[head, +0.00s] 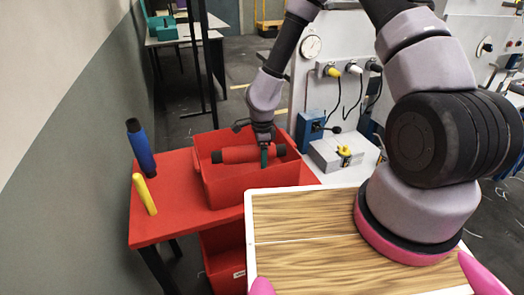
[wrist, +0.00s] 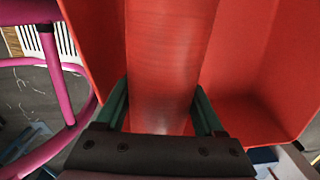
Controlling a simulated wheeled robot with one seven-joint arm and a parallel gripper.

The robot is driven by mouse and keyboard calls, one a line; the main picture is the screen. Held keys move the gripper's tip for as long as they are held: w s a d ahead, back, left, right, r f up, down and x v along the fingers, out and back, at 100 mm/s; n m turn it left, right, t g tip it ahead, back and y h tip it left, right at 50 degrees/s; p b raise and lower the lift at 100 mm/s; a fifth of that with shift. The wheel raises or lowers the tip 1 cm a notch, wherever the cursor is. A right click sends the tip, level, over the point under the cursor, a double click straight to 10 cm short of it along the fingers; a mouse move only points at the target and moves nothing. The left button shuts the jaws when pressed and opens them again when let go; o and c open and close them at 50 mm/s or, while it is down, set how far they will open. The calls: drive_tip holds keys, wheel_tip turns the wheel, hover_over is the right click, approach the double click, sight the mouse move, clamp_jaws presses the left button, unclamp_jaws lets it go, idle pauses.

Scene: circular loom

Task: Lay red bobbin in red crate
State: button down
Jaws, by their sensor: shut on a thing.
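The red bobbin (head: 240,154) has dark ends and lies level in the head view, inside the opening of the red crate (head: 222,190). My gripper (head: 264,158) is over the crate and shut on the bobbin, near its right end. In the wrist view the bobbin (wrist: 170,60) runs between the two green fingers of my gripper (wrist: 162,110), with the red crate wall (wrist: 265,60) beside it. The crate stands on a red table (head: 150,230). I cannot tell whether the bobbin touches the crate floor.
A blue bobbin (head: 140,148) and a yellow one (head: 145,195) stand upright on the left of the red table. A second red crate (head: 222,262) is below. A grey machine panel (head: 335,95) stands behind at right. A pink tube frame (wrist: 60,90) shows in the wrist view.

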drive_tip(key=shift+f, duration=3.3)
drive_tip(key=shift+s+f, duration=0.1)
drive_tip(key=shift+f, duration=0.65)
drive_tip(key=shift+s+f, duration=0.1)
drive_tip(key=shift+f, duration=0.1)
